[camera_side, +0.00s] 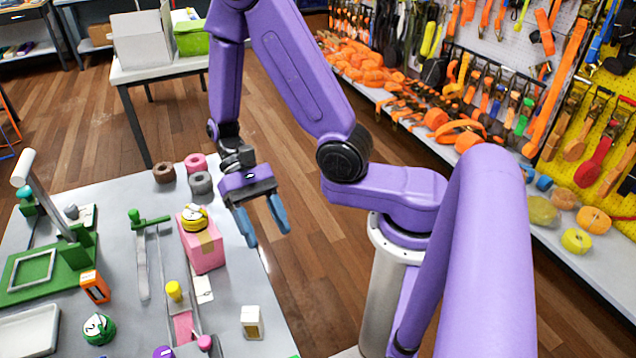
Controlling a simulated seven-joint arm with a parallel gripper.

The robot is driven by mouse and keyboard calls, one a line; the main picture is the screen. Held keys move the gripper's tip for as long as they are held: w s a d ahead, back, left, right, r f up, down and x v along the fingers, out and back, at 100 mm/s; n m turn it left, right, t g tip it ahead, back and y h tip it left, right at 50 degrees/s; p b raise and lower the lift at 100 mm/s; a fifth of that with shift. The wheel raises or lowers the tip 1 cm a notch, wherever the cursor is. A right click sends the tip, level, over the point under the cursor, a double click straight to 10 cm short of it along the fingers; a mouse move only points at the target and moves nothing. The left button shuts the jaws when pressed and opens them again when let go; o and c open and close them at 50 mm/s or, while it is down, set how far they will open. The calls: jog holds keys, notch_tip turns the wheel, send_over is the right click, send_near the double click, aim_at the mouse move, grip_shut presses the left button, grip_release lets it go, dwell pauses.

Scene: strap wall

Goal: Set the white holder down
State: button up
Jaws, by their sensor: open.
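A small white, upright block-like piece (252,321), with a tan lower part, stands on the grey table near its right edge; it looks like the white holder. My gripper (266,235) has its two blue fingers spread and points down past the table's right edge. Nothing shows between the fingers. In the picture the gripper is well above the white piece and apart from it.
The grey table (120,215) holds a pink box (201,243) with a yellow tape roll on top, several tape rolls behind it, a green stand (50,270), an orange box (95,287) and a white tray (28,330). Bare tabletop surrounds the white piece.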

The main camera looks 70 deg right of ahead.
jog(key=s+d+r+n+t+h, duration=0.5)
jog(key=s+r+n+t, duration=0.3)
jog(key=n, duration=0.9)
jog(key=shift+s+r+n+h, duration=0.2)
jog(key=shift+s+n+h, duration=0.1)
jog(key=shift+n+h, duration=0.1)
dwell(1.0)
